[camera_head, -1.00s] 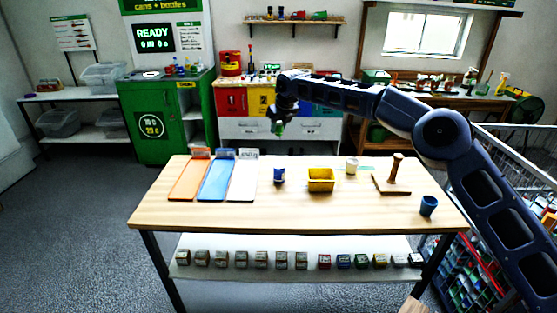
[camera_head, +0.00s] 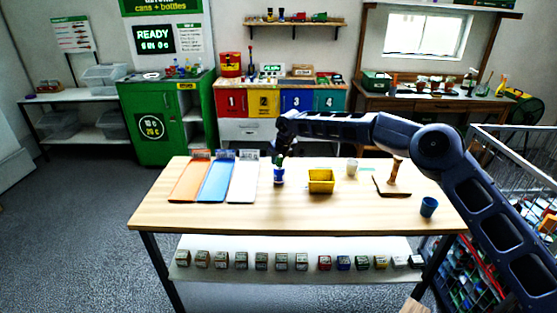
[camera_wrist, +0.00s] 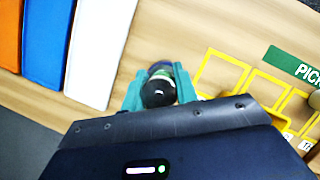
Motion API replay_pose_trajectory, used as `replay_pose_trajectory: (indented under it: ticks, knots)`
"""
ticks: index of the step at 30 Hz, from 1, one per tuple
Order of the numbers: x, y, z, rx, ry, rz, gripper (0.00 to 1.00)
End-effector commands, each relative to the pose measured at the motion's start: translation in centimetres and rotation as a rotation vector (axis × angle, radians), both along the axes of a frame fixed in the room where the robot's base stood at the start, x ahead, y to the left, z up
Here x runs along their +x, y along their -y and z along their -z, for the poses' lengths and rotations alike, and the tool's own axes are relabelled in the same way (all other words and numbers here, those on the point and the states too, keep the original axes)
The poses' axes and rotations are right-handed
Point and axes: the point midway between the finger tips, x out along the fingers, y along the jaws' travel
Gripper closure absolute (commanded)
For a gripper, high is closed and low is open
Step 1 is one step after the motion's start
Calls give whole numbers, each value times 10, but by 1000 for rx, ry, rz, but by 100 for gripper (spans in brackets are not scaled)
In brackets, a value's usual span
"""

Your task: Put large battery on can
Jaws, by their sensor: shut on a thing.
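My gripper (camera_head: 280,157) is lowered over the blue-and-white can (camera_head: 279,175), which stands upright on the table right of the white strip. In the wrist view, the teal fingers of my gripper (camera_wrist: 158,92) are shut on the large battery (camera_wrist: 158,94), a round item with a dark end facing the camera. A bluish, light-rimmed round shape, seemingly the can (camera_wrist: 160,68), shows just behind the battery. In the head view the battery is small and mostly hidden by the gripper. I cannot tell whether it touches the can's top.
Orange (camera_head: 187,182), blue (camera_head: 215,182) and white (camera_head: 243,184) strips lie left of the can. A yellow bin (camera_head: 321,187) stands close on its right. Farther right are a white cup (camera_head: 352,168), a wooden post (camera_head: 396,172) and a blue cup (camera_head: 428,207). The table's front is clear.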

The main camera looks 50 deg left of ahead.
Motion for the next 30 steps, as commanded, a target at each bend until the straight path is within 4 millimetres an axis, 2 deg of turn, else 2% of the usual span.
replay_pose_trajectory:
  ticks: [12,13,16,25,30]
  knots:
    - [0,0,5,1,0,0,96]
    - [0,0,6,1,0,0,67]
    - [0,0,5,1,0,0,49]
    - [0,0,4,1,0,0,49]
    - [-1,4,-8,2,0,0,49]
